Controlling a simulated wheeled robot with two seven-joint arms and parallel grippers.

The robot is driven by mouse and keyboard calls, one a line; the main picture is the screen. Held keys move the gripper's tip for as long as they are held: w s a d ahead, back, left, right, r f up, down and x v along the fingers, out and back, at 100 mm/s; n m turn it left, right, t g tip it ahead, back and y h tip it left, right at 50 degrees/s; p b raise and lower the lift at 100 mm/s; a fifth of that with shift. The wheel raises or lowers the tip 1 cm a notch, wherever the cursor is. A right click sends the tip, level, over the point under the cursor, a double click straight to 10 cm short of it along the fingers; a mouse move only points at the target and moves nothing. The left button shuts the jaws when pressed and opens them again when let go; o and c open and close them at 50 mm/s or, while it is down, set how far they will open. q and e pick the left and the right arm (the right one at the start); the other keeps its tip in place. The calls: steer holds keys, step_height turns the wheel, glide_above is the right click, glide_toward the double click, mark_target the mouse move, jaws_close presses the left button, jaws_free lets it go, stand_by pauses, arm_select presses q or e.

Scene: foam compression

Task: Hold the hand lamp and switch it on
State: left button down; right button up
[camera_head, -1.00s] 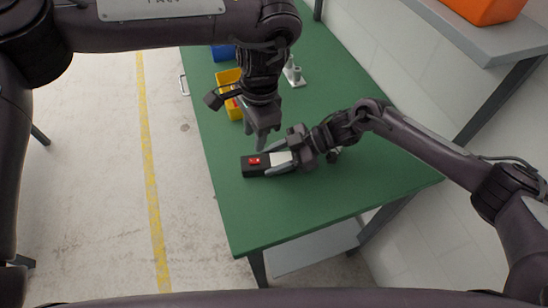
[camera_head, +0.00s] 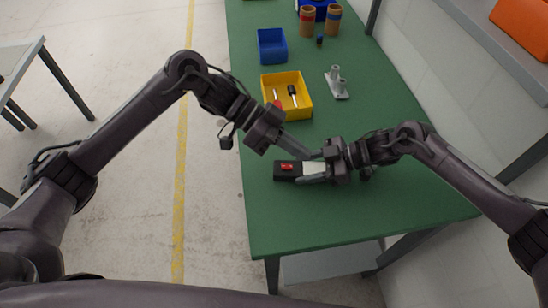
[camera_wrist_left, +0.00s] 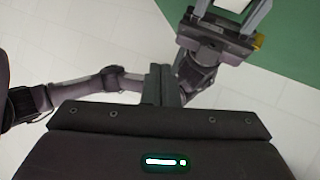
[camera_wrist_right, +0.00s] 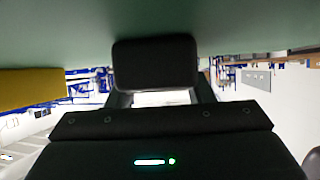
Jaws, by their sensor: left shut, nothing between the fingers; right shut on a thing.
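The hand lamp is a dark block with a red switch on top (camera_head: 287,167) and a pale section beside it. It is at the near part of the green table. My right gripper (camera_head: 314,171) is shut around the pale section from the right. The lamp's dark end (camera_wrist_right: 155,62) shows between its fingers in the right wrist view, close to the table surface. My left gripper (camera_head: 307,154) is shut and empty, its fingertips just above and behind the lamp, right of the red switch. Its closed fingers (camera_wrist_left: 160,85) also show in the left wrist view. I cannot tell whether the fingertips touch the lamp.
On the green table (camera_head: 300,225), a yellow bin (camera_head: 307,112) with tools stands behind the lamp, with a blue bin (camera_head: 272,46) farther back. A grey stand (camera_head: 336,84) is to the right. Striped cups (camera_head: 307,21) stand at the far end. The table's near part is clear.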

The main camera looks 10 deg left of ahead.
arm_select(q)
steer(key=w+a+f+t+h, duration=0.1)
steer(key=a+t, duration=0.3)
steer(key=a, duration=1)
steer(key=shift+w+f+t, duration=0.4)
steer(key=shift+w+f, duration=0.25)
glide_above(274, 167)
steer(key=f, duration=0.3)
steer(key=shift+d+f+h, duration=0.25)
steer(key=shift+h, duration=0.05)
arm_select(e)
steer(key=shift+s, duration=0.1)
arm_select(q)
steer(key=f, duration=0.3)
steer(key=shift+a+f, duration=0.2)
steer(key=shift+a, duration=0.05)
steer(key=shift+f, duration=0.35)
arm_select(e)
steer(key=shift+f, duration=0.1)
